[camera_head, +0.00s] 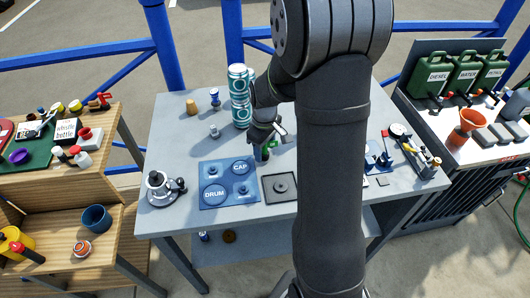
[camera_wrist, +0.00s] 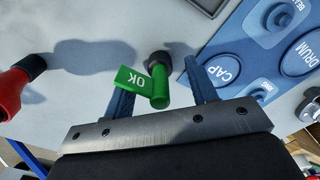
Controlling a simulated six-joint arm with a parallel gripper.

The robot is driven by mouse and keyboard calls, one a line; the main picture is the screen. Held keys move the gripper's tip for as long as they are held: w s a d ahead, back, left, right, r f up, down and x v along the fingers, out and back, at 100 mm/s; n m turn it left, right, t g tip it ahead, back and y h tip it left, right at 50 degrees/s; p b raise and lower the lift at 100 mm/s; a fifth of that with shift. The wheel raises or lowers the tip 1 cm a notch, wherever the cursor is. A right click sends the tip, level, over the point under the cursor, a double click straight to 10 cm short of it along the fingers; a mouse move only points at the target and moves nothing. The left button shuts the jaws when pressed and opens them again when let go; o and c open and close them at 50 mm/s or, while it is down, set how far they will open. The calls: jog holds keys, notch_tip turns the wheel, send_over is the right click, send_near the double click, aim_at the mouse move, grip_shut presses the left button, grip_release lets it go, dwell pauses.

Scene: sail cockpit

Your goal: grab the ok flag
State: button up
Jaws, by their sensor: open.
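The green OK flag (camera_wrist: 133,80) has white "OK" letters and a green post. In the wrist view it sits between the two blue fingers of my gripper (camera_wrist: 158,78), with a visible gap to the right finger. The gap on the left is small, and I cannot tell whether the finger touches it. A dark round piece (camera_wrist: 158,63) shows at the far end of the flag's post. In the head view my gripper (camera_head: 264,152) is low over the grey table, and a bit of the green flag (camera_head: 271,145) shows beside it, partly hidden by the fingers. My gripper is open.
A blue board marked DRUM and CAP (camera_head: 228,199) lies left of my gripper, and a dark square plate (camera_head: 281,187) lies in front. A red object with a black end (camera_wrist: 17,88) is at the wrist view's left edge.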

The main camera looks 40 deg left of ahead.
jog(key=c, duration=1.1)
jog(key=shift+r, duration=0.15)
